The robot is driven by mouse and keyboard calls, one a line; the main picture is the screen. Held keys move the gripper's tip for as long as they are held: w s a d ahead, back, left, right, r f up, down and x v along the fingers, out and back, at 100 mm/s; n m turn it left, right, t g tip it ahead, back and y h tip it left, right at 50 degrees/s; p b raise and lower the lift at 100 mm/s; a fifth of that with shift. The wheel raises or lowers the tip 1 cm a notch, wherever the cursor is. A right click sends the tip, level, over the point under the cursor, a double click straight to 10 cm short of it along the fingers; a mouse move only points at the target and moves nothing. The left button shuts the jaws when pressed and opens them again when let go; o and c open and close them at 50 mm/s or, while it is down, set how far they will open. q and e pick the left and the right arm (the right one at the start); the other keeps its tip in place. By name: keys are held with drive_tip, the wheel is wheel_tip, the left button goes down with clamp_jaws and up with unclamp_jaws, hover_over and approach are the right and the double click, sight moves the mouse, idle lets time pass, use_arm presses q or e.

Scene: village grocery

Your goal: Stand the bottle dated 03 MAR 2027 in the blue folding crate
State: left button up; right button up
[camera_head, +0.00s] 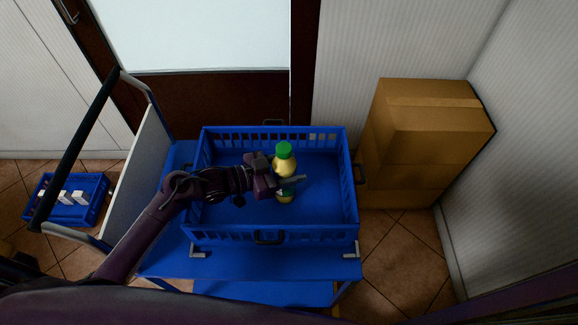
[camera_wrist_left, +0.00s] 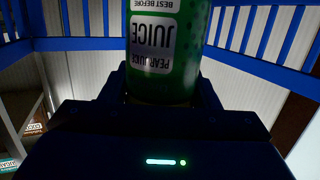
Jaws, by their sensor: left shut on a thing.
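The blue folding crate (camera_head: 325,235) stands open on a blue cart. My left gripper (camera_head: 290,185) reaches into it from the left and is shut on a juice bottle (camera_head: 284,166). The bottle has a green cap and pale yellow body, and is upright inside the crate walls. The gripper hides its middle; I cannot tell whether its base touches the crate floor. In the left wrist view the bottle (camera_wrist_left: 163,60) shows a green label reading PEAR JUICE and BEST BEFORE, upside down. No date is visible. My right gripper is not in view.
The rest of the crate floor looks empty. The cart's blue deck (camera_head: 270,262) and dark push handle (camera_head: 75,145) show around it. Stacked cardboard boxes (camera_head: 425,140) stand at right. A small blue crate (camera_head: 88,208) with white items is on the tiled floor at left.

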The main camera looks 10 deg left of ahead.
sight(273, 171)
use_arm(q)
drive_tip(key=o, duration=1.4)
drive_tip(key=shift+c, duration=0.2)
drive_tip(key=shift+r, duration=0.25)
drive_tip(key=v, duration=0.7)
drive_tip(key=shift+s+a+f+b, duration=0.1)
drive_tip(key=shift+s+a+b, duration=0.1)
drive_tip(key=shift+b, duration=0.15)
